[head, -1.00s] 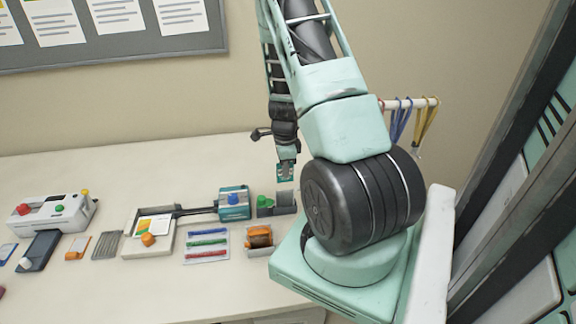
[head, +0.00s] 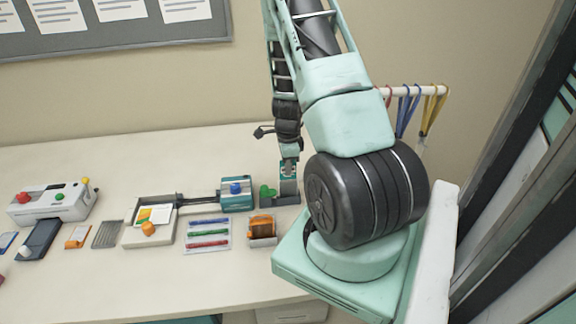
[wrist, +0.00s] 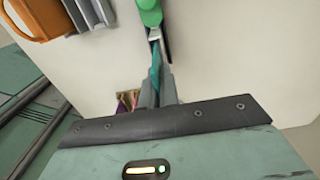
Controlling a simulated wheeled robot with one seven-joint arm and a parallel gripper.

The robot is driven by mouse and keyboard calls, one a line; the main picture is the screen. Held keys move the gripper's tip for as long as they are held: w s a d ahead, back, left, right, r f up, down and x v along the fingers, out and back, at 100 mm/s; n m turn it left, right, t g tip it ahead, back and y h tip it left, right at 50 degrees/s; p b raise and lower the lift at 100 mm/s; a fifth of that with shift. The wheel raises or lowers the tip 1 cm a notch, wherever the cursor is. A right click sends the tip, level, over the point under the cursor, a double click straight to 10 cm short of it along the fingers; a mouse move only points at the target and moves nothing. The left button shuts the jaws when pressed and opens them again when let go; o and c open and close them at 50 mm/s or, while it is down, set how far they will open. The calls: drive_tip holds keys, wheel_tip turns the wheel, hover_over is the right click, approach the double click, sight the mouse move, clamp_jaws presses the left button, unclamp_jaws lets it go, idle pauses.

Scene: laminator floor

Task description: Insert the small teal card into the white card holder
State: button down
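My gripper (head: 289,174) points down over the right end of the table, at the grey stand (head: 284,200) with the green part (head: 267,192). In the wrist view, its grey fingers (wrist: 158,92) are close together with the thin teal card (wrist: 154,70) between them, seen nearly edge-on. The card's far end reaches a small whitish piece (wrist: 155,34) beside the green part. This piece may be the white card holder; I cannot tell whether the card is inside it or only touching. The fingers hide part of the card.
An orange item in a grey holder (head: 262,229) stands just in front of the stand. A teal device with a blue knob (head: 236,194) is close on the left. Coloured strips (head: 207,234) lie nearby. Lanyards (head: 408,112) hang from a rod behind my arm.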

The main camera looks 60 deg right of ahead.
sight(288, 183)
drive_tip(key=shift+f+b, duration=1.4)
drive_tip(key=shift+f, duration=0.55)
drive_tip(key=shift+s+a+f+b, duration=0.2)
drive_tip(key=shift+f+b, duration=0.15)
drive_tip(key=shift+f, duration=0.15)
drive_tip(key=c, duration=1.7)
unclamp_jaws()
drive_tip(key=shift+a, duration=0.1)
drive_tip(key=shift+c, duration=0.2)
drive_tip(key=shift+o, duration=0.8)
drive_tip(key=shift+w+r+p, duration=0.15)
drive_tip(key=shift+r+p, duration=0.75)
drive_tip(key=shift+r, duration=0.2)
drive_tip(key=shift+d+r+p, duration=0.15)
drive_tip(key=shift+r+p, duration=0.9)
drive_tip(key=shift+r, duration=0.3)
drive_tip(key=shift+d+r+p, duration=0.15)
drive_tip(key=shift+r+p, duration=0.85)
drive_tip(key=shift+r, duration=0.3)
